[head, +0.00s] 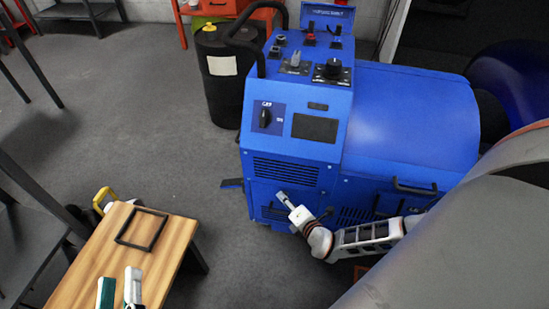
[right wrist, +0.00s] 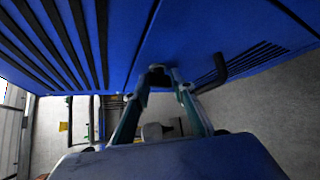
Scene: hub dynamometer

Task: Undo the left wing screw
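The blue machine (head: 300,170) stands in the middle of the head view. My right gripper (head: 287,200) reaches its lower front, below the louvres. In the right wrist view, the teal fingers of the right gripper (right wrist: 161,82) converge on a small dark knob, apparently the left wing screw (right wrist: 158,72), at the edge of a blue panel. Both fingertips appear to touch its sides; its wings are too dark to make out. My left gripper (head: 120,290) is open and empty at the bottom left, in front of the wooden bench top.
The wooden bench top (head: 130,250) carries a dark square frame (head: 142,229). A black drum (head: 222,80) stands behind the machine's left side. A black bent handle (right wrist: 228,70) juts out beside the right finger in the wrist view. The grey floor (head: 130,120) between bench and machine is clear.

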